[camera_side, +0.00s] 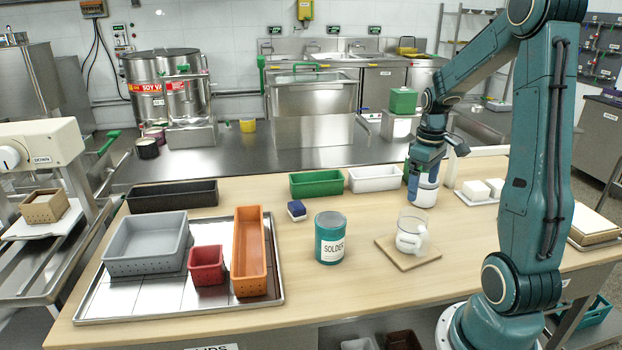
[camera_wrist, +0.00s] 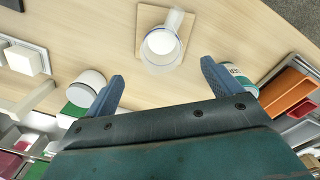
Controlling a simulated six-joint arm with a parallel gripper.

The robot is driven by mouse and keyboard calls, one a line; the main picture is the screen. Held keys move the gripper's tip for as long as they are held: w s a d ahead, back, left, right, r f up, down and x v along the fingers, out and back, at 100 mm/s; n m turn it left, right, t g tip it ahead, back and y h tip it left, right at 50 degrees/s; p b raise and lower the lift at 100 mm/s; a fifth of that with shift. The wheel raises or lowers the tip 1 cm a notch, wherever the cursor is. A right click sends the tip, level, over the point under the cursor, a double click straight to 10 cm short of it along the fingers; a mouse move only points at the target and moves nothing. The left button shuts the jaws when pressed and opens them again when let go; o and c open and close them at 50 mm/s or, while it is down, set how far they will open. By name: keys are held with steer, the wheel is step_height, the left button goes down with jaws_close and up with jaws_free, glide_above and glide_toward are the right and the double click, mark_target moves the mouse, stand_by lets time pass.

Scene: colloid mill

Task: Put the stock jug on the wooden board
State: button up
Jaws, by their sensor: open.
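A clear jug (camera_side: 411,228) with white contents in its lower part stands upright on the small square wooden board (camera_side: 396,260), and I take it as the stock jug. In the wrist view the jug (camera_wrist: 163,42) is seen from above on the board (camera_wrist: 147,18), ahead of the fingers and apart from them. My gripper (camera_side: 419,188) is open and empty, above the table and behind the jug in the side view. Its two blue fingers (camera_wrist: 162,73) are spread wide in the wrist view, with nothing between them.
A teal SOLDER can (camera_side: 330,240) stands left of the board. A white container (camera_side: 427,190) shows partly behind my gripper. A metal tray (camera_side: 160,309) holds grey, red and orange bins. Green (camera_side: 316,183) and white (camera_side: 375,179) bins stand farther back. The front table strip is clear.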

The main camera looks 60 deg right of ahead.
steer(key=w+a+r+t, duration=0.1)
steer(key=w+a+r, duration=0.2)
steer(key=a+r, duration=0.45)
steer(key=s+a+r+t, duration=0.1)
steer(key=s+a, duration=0.1)
steer(key=a, duration=0.5)
steer(key=s+a+r+n+t, duration=0.1)
steer(key=s+a+r+t, duration=0.1)
steer(key=a, duration=0.4)
steer(key=s+a+r+t, duration=0.1)
steer(key=s+a, duration=0.3)
steer(key=a, duration=0.3)
steer(key=shift+a+r+n+t, duration=0.15)
steer(key=shift+a+n+t, duration=0.15)
steer(key=shift+n, duration=0.1)
